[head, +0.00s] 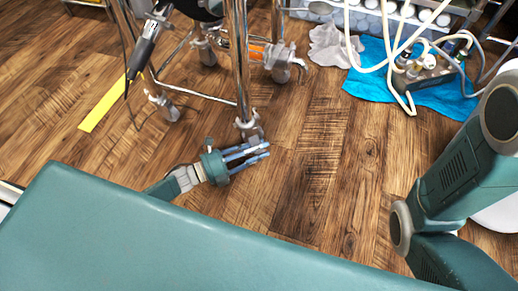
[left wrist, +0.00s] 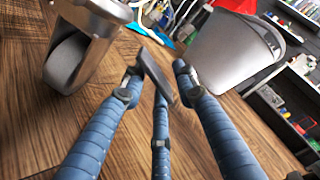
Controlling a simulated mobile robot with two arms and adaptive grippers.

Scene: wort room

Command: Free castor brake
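A castor (head: 247,126) is at the foot of the nearest chrome leg of the wheeled stand. In the left wrist view a metal castor housing with a grey wheel (left wrist: 72,62) stands close on the left. My left gripper (head: 262,152) is low over the floor, just in front of this castor. Its blue-wrapped fingers are spread apart in the left wrist view (left wrist: 158,85). A dark flat piece (left wrist: 158,76) lies between the fingertips; I cannot tell whether it is the brake lever or a fingertip. My right gripper is out of view.
Other castors (head: 162,105) stand behind on the stand's frame. A yellow floor strip (head: 103,103) is at left. A blue cloth (head: 438,98) with hoses and a grey rag (head: 333,46) lie at back right. A teal padded surface (head: 150,245) fills the foreground. The central floor is clear.

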